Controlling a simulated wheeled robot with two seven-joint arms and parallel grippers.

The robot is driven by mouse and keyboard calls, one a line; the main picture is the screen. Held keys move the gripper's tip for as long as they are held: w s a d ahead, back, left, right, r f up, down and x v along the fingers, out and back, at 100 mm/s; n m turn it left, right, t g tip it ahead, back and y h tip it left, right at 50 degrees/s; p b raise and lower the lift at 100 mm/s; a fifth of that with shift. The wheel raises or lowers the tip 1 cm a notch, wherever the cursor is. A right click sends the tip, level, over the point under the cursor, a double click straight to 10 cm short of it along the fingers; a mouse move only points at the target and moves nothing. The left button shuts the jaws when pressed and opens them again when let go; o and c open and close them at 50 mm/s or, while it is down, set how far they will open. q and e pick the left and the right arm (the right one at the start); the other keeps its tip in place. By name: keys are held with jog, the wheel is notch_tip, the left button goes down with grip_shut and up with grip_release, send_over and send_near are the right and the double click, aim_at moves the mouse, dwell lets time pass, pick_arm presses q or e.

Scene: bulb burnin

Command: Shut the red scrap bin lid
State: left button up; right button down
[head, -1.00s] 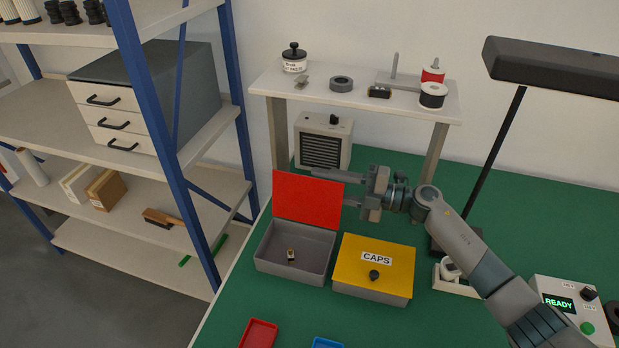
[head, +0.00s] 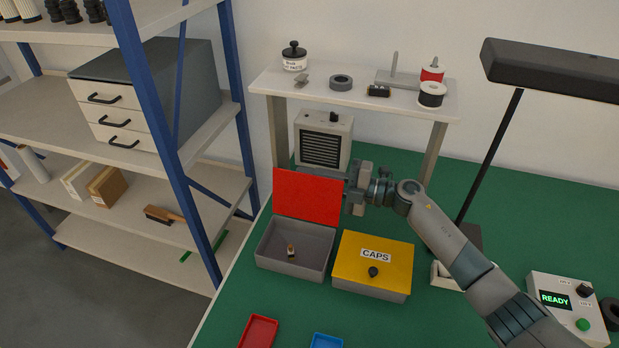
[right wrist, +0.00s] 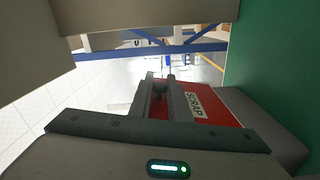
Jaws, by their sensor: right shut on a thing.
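The red lid (head: 308,197) of the grey scrap bin (head: 292,250) stands open, nearly upright at the bin's back edge. A small object (head: 291,250) lies inside the bin. My right gripper (head: 347,187) is at the lid's right side in the head view, its fingers mostly hidden behind the lid. In the right wrist view the gripper (right wrist: 161,90) is shut on the dark lid knob (right wrist: 159,86), beside the red lid face with its SCRAP label (right wrist: 194,106). My left gripper is not in view.
The yellow CAPS bin (head: 373,262) stands just right of the scrap bin. A grey heater-like box (head: 323,140) and a white raised shelf (head: 355,97) are behind the lid. Red (head: 259,332) and blue (head: 327,341) trays lie in front. A lamp (head: 487,150) stands right.

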aim_at(306, 195)
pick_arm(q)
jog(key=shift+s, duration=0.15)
pick_arm(e)
jog(key=shift+s, duration=0.1)
